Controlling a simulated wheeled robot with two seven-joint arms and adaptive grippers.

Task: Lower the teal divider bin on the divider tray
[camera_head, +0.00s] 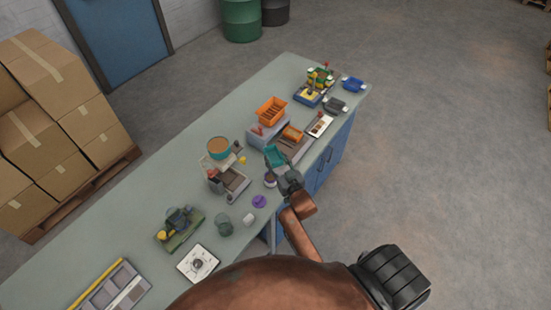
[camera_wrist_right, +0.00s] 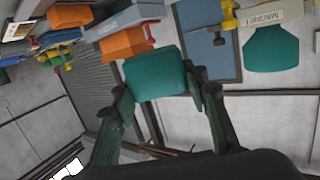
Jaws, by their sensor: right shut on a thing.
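The teal divider bin (camera_head: 275,155) is in my right gripper (camera_head: 284,168), over the near side of the bench. In the right wrist view the teal bin (camera_wrist_right: 155,75) sits between the two dark green fingers of my right gripper (camera_wrist_right: 160,92), which are shut on it. A low brown-floored tray (camera_head: 297,146), which looks like the divider tray, lies just right of the bin with a small orange bin (camera_head: 292,132) at its far side. I cannot tell the height of the teal bin above the bench. My left gripper is not in view.
A larger orange bin (camera_head: 271,110) stands on a grey raised box (camera_head: 260,136) behind the tray. A white card (camera_head: 320,126) lies to the right. A filler stand (camera_head: 228,182) with a round hopper (camera_head: 219,148) is on the left. A purple disc (camera_head: 259,201) lies nearer.

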